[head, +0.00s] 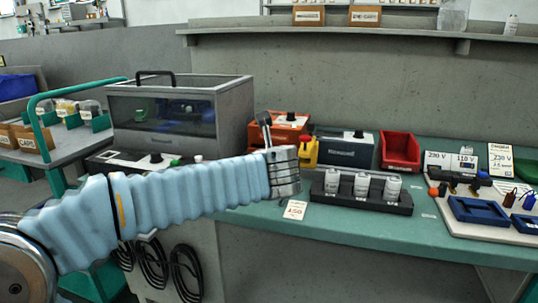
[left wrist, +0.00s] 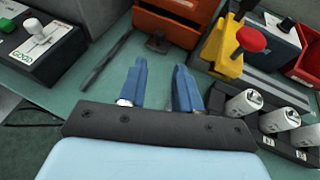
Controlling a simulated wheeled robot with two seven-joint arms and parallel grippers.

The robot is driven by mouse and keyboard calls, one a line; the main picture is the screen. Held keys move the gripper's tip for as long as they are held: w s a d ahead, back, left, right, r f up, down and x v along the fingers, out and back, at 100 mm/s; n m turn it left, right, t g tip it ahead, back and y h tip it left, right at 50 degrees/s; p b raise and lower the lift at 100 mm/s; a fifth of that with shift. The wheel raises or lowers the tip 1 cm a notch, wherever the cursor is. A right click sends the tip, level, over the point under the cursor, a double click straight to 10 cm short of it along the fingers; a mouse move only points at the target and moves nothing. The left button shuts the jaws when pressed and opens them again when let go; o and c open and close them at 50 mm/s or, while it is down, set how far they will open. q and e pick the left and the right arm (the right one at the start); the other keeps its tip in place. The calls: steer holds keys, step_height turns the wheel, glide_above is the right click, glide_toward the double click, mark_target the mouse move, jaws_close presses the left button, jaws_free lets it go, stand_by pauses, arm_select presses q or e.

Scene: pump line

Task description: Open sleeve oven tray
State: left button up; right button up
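A small orange box, apparently the sleeve oven (head: 289,127), stands on the bench behind the end of my left arm. In the left wrist view the orange box (left wrist: 178,14) is at the top, with a small dark handle-like part (left wrist: 157,43) low at its front. My left gripper (left wrist: 160,66) has two blue fingers spread apart with nothing between them. It points toward the orange box, with a gap between the fingertips and the dark part. In the head view the fingers cannot be made out. I cannot see a tray drawn out. My right gripper is not in view.
A yellow emergency-stop unit with a red button (left wrist: 250,38) stands right of the orange box. A black rack of white cylinders (head: 361,190) is near the fingers' right. A large clear-lidded machine (head: 180,110) stands left. A dark bar (left wrist: 105,60) lies on the bench.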

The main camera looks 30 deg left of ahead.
mark_target(281, 137)
arm_select(q)
steer(key=x, duration=1.3)
steer(key=shift+w+a, duration=0.15)
steer(key=shift+w, duration=0.15)
jaws_close()
